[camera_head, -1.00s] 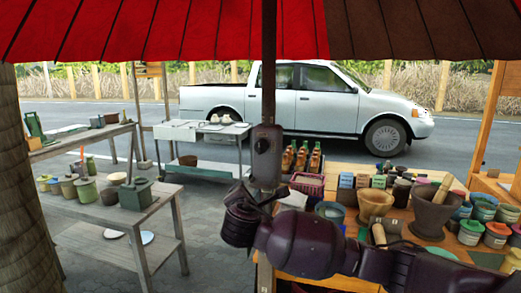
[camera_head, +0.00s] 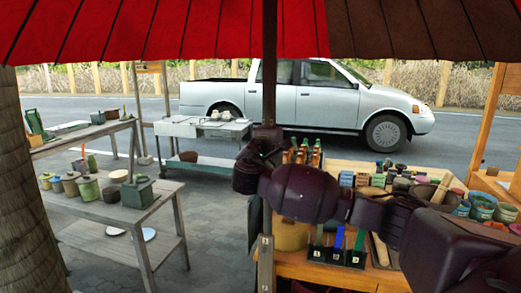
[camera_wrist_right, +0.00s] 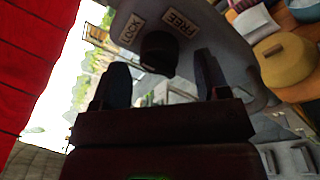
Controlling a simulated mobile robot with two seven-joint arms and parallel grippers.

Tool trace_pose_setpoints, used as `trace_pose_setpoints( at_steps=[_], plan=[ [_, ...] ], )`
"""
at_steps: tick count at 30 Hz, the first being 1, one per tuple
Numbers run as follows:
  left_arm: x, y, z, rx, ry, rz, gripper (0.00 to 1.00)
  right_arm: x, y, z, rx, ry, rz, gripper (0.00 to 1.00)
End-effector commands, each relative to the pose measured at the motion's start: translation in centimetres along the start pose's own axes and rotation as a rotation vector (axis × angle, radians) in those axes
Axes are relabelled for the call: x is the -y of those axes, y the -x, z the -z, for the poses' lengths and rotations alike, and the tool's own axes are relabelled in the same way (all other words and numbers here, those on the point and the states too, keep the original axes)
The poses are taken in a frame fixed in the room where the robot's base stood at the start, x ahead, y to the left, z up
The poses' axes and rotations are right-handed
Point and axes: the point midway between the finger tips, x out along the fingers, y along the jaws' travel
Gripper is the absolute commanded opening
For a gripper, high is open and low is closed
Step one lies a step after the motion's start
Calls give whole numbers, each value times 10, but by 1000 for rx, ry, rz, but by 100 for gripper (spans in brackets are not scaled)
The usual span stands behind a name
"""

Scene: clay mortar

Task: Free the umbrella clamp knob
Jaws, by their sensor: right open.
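The clamp on the umbrella pole (camera_head: 269,70) is mostly hidden behind my right gripper (camera_head: 258,152) in the head view. In the right wrist view the grey clamp housing (camera_wrist_right: 228,48) fills the top middle, with a "LOCK" label (camera_wrist_right: 131,30) and a "FREE" label (camera_wrist_right: 181,23). The dark round knob (camera_wrist_right: 159,50) sits below and between the two labels. My right gripper (camera_wrist_right: 161,68) is open, one finger on either side of the knob. I cannot tell whether the fingers touch it. My left gripper is not in view.
The red umbrella canopy (camera_head: 180,25) hangs overhead. A crowded wooden table (camera_head: 385,277) with pots, bottles and tools lies under my right arm. Benches with pots (camera_head: 150,205) stand at the left. A pickup truck (camera_head: 320,100) is on the road behind.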

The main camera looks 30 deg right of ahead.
Motion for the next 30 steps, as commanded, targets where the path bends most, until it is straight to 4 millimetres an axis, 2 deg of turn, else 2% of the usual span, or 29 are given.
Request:
trace_pose_setpoints(
  at_steps=[6,16,25,26,30],
  plan=[
    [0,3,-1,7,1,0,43,-1,-16,0,0,-1,-1,69],
    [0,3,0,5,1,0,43,0,-18,0,-1,-1,-1,69],
    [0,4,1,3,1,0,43,0,-18,0,-1,-1,-1,23],
    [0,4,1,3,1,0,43,0,-18,0,-1,-1,-1,19],
    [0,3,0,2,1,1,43,0,-18,1,-1,-6,-1,19]
  ],
)
